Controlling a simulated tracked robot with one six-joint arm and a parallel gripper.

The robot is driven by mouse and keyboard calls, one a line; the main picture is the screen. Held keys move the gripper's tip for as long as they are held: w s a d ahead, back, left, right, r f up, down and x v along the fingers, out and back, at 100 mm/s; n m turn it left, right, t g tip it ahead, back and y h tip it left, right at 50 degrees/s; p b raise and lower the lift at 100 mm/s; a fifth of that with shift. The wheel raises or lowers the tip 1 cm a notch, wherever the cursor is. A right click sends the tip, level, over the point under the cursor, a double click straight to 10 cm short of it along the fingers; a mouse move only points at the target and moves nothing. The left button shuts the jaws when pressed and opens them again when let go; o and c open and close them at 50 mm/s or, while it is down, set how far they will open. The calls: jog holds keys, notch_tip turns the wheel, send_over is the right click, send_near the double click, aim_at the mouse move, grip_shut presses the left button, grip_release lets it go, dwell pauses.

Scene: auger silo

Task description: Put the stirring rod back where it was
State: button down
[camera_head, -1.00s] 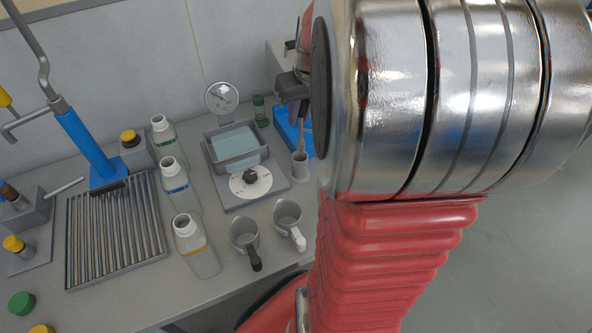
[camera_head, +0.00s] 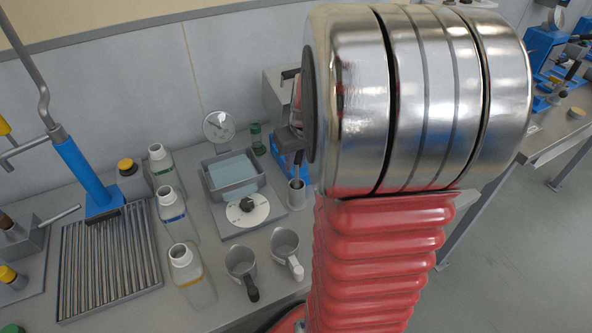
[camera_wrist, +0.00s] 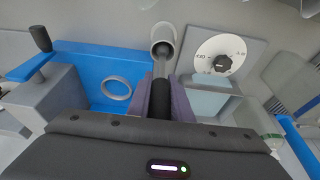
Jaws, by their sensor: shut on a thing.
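The stirring rod is grey with a black grip (camera_wrist: 160,98). My gripper (camera_wrist: 161,88) is shut on that grip, with a purple-grey pad on each side. In the head view my gripper (camera_head: 295,150) is partly hidden behind my arm, and the rod (camera_head: 297,172) points down from it. A small grey cylindrical holder (camera_head: 297,195) stands upright right under it. In the wrist view the rod's lower end is at the mouth of this holder (camera_wrist: 163,36). The rod overlaps the opening and seems to enter it; how deep I cannot tell.
A scale with a white dial (camera_head: 247,210) and tray stands left of the holder. A blue stand with a ring (camera_wrist: 117,88) is close beside my gripper. Two grey mugs (camera_head: 285,242) are in front, and several bottles (camera_head: 186,270) and a drain rack (camera_head: 110,260) are further left.

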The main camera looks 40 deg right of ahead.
aim_at(296, 169)
jog(key=shift+f, duration=1.85)
jog(key=c, duration=1.6)
grip_release()
jog(key=shift+f, duration=0.1)
jog(key=v, duration=1.2)
jog(key=shift+s, duration=0.1)
